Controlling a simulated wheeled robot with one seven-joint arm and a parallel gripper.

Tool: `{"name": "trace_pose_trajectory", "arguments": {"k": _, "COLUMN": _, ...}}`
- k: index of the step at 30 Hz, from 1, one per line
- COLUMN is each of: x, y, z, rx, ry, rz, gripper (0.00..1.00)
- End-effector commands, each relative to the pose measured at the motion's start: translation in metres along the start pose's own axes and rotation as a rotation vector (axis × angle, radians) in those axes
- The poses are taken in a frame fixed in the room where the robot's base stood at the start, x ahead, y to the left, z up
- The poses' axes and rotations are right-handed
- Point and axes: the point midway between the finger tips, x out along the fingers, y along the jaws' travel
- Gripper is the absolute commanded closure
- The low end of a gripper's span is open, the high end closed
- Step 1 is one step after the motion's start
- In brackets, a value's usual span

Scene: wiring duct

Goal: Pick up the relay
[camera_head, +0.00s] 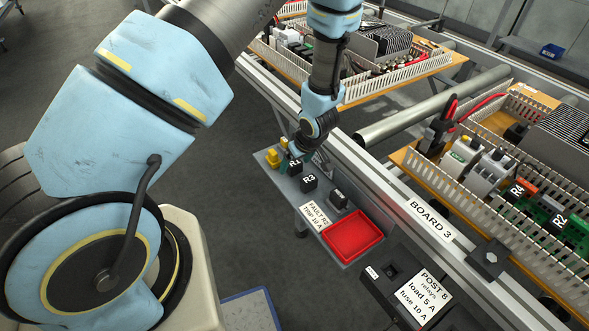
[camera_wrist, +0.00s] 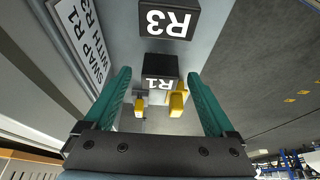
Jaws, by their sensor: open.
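The black relay R1 (camera_wrist: 160,68) shows in the wrist view between the tips of my gripper's green fingers (camera_wrist: 159,78), with a gap on each side. My gripper is open and holds nothing. The black relay R3 (camera_wrist: 168,18) stands just beyond R1. In the head view R1 (camera_head: 295,167) and R3 (camera_head: 309,183) stand on a grey shelf (camera_head: 280,189), with my gripper (camera_head: 299,156) right over R1 and partly covering it. On the far board, more relays marked R4 (camera_head: 518,189) and R2 (camera_head: 556,219) sit in green sockets.
Yellow pieces (camera_wrist: 177,102) lie close to R1 near my fingers. The shelf also bears a dark block (camera_head: 338,199), a red tray (camera_head: 352,236) with nothing visible inside and a white card (camera_head: 314,216). A metal rail (camera_head: 385,190) runs beside the shelf.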

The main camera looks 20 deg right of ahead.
Motion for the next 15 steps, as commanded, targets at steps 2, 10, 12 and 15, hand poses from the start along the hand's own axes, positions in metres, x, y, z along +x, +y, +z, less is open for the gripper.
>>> {"name": "trace_pose_trajectory", "arguments": {"k": 2, "x": 0.013, "y": 0.0, "z": 0.0, "rx": -0.001, "ry": -0.001, "rz": -0.001, "gripper": 0.1}}
{"name": "trace_pose_trajectory", "arguments": {"k": 10, "x": 0.023, "y": 0.001, "z": 0.0, "rx": 0.0, "ry": 0.0, "rz": 0.001, "gripper": 0.1}}
{"name": "trace_pose_trajectory", "arguments": {"k": 12, "x": 0.022, "y": 0.001, "z": 0.0, "rx": 0.0, "ry": 0.0, "rz": 0.001, "gripper": 0.1}}
{"name": "trace_pose_trajectory", "arguments": {"k": 15, "x": 0.022, "y": 0.001, "z": 0.0, "rx": 0.0, "ry": 0.0, "rz": 0.001, "gripper": 0.18}}
